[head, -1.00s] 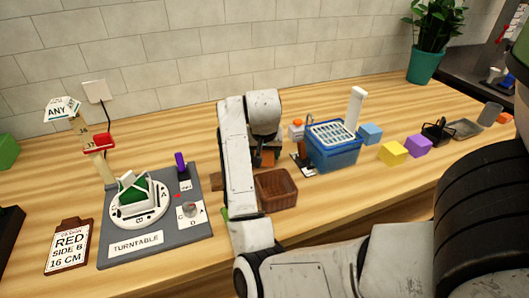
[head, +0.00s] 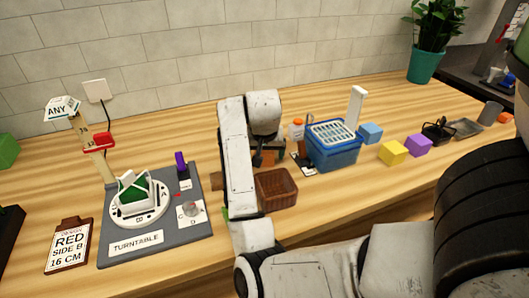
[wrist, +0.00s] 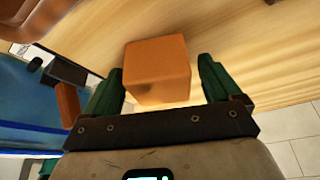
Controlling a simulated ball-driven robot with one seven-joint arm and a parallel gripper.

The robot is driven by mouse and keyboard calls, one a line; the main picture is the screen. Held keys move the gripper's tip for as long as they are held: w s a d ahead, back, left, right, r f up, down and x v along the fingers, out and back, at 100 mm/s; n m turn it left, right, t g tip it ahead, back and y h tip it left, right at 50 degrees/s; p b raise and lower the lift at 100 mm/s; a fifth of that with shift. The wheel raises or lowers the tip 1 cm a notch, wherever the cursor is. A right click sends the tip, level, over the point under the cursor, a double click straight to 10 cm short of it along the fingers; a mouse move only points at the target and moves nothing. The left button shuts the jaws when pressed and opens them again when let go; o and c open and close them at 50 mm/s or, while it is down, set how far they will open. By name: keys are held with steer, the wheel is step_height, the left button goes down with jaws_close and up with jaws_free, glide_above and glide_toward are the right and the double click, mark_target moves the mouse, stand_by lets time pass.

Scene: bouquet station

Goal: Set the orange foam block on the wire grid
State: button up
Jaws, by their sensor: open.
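The orange foam block (wrist: 157,71) lies on the wooden counter in the wrist view, between the two green fingers of my gripper (wrist: 160,85). The fingers are open, with a gap on each side of the block. How far down they reach around it I cannot tell. The pale wire grid (head: 331,132) lies across the top of the blue tub (head: 335,154), right of my arm. The tub's blue side shows at the left of the wrist view (wrist: 30,100).
A brown basket (head: 277,189) stands in front of my gripper. A white post (head: 355,108) rises at the tub. Blue (head: 370,133), yellow (head: 393,153) and purple (head: 418,145) blocks stand to the right. The turntable board (head: 180,237) is left.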

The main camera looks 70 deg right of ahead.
steer(key=p+v, duration=0.3)
steer(key=v, duration=0.9)
